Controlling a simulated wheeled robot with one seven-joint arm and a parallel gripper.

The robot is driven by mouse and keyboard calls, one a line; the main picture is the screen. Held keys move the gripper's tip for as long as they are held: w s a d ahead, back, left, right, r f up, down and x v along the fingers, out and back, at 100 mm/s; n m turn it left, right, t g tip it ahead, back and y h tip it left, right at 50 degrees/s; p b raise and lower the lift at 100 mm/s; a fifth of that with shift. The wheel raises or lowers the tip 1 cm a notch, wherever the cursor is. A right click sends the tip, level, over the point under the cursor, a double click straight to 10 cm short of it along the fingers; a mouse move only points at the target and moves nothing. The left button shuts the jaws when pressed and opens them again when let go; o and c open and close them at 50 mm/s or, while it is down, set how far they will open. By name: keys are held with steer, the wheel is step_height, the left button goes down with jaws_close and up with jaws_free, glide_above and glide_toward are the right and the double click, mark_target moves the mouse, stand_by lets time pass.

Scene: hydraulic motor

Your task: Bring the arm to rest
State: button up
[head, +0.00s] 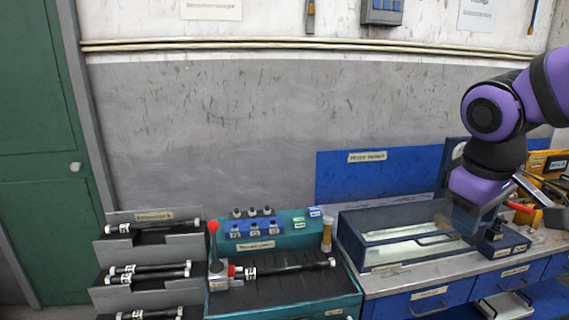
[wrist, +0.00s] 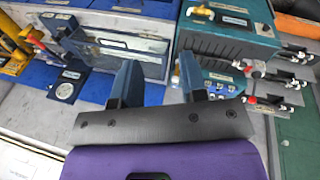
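My arm, purple and black, reaches in from the right edge of the head view and bends down over the bench. My gripper (head: 466,217) points downward above the right end of the glass-topped tray box (head: 372,252); its fingertips look blurred there, and I cannot tell if they touch the box. In the wrist view my gripper (wrist: 158,75) shows two blue fingers spread apart, with nothing held between them. The same tray box (wrist: 128,60) lies beyond the fingers in the wrist view.
A teal station (head: 258,247) with a black rod and a red-knobbed lever stands left of the box. A grey rack (head: 118,250) with several rods is farther left. A small dark-blue block (head: 502,241) and yellow cases (head: 550,162) are at the right.

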steer(key=s+d+r+m+t+y, duration=0.1)
steer(key=s+r+m+t+y, duration=0.1)
steer(key=s, duration=0.7)
steer(key=shift+r+m+t, duration=0.5)
steer(key=shift+r+m, duration=0.15)
steer(key=shift+m, duration=0.75)
steer(key=shift+o, duration=0.3)
